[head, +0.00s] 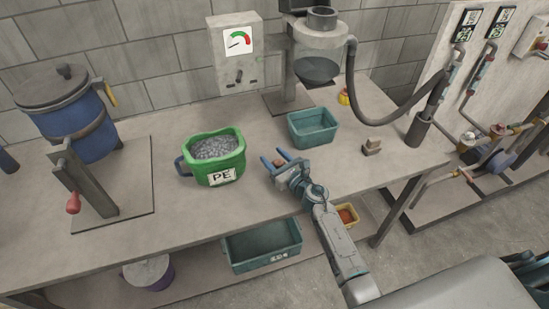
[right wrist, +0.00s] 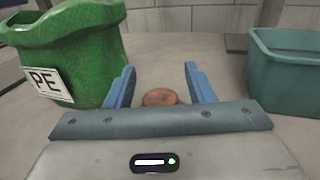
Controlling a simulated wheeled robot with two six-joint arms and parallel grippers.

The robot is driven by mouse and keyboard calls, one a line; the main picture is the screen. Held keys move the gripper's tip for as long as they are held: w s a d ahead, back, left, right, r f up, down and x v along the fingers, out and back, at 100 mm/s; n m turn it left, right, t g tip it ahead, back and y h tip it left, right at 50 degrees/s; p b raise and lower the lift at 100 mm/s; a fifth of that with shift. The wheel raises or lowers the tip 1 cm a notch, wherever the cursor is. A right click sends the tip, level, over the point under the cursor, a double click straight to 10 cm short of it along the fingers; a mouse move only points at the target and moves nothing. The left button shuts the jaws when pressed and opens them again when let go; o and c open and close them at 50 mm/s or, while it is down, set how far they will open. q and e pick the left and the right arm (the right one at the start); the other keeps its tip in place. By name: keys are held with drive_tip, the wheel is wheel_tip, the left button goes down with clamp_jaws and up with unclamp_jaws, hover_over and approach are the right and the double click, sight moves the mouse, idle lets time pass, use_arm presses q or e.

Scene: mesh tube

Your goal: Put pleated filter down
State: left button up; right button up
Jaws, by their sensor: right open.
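A small round orange-brown thing (right wrist: 160,97) sits on the tabletop between the blue fingers of my right gripper (right wrist: 160,72) in the right wrist view. It is probably the pleated filter, but I cannot make out pleats. In the head view it is a small brown patch (head: 279,162) between the fingertips. My right gripper (head: 275,157) is open, low over the table, with a finger on either side of it. I see no clear contact. The gripper body hides its near part. My left gripper is not in view.
A green PE tub (head: 228,166) of grey granules stands left of the gripper, and a teal bin (head: 313,128) behind right. A small beige block (head: 372,146) lies further right. The grey table (head: 340,170) is bare around the gripper. A hose (head: 385,121) hangs behind.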

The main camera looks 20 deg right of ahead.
drive_tip(key=b+v, duration=0.2)
drive_tip(key=v, duration=0.9)
drive_tip(key=shift+s+d, duration=0.15)
drive_tip(key=shift+s, duration=0.3)
idle(0.6)
